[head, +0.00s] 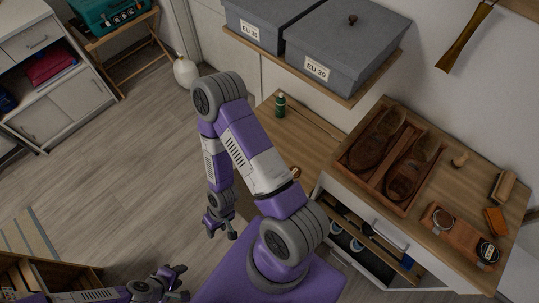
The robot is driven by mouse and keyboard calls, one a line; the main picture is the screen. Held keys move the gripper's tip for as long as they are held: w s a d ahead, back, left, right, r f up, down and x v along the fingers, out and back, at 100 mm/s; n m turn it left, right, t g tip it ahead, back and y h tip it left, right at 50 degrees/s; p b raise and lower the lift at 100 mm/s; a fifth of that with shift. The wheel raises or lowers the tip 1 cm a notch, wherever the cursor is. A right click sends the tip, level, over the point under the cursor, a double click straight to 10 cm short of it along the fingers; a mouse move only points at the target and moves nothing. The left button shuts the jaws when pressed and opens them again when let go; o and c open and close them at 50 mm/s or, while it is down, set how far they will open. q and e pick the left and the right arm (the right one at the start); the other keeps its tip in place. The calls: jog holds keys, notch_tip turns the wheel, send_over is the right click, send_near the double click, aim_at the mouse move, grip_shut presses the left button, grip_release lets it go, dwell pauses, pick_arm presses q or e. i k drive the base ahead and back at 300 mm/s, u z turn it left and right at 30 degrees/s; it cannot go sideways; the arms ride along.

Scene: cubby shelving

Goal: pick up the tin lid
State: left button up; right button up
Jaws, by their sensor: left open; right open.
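I cannot tell for certain which is the tin lid. My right gripper (221,235) is open and empty, pointing down over the floor, well left of the cabinet. My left gripper (184,282) is open and empty at the bottom of the view, farther from the board.
A wooden tray with brown shoes (376,140) stands beside the board. A brush (503,186) and an orange block (495,221) lie behind it. Grey boxes (345,48) sit on a shelf above. A green bottle (280,106) stands lower down.

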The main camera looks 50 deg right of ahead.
aim_at(295, 171)
jog(key=i, duration=0.9)
jog(key=z, duration=4.55)
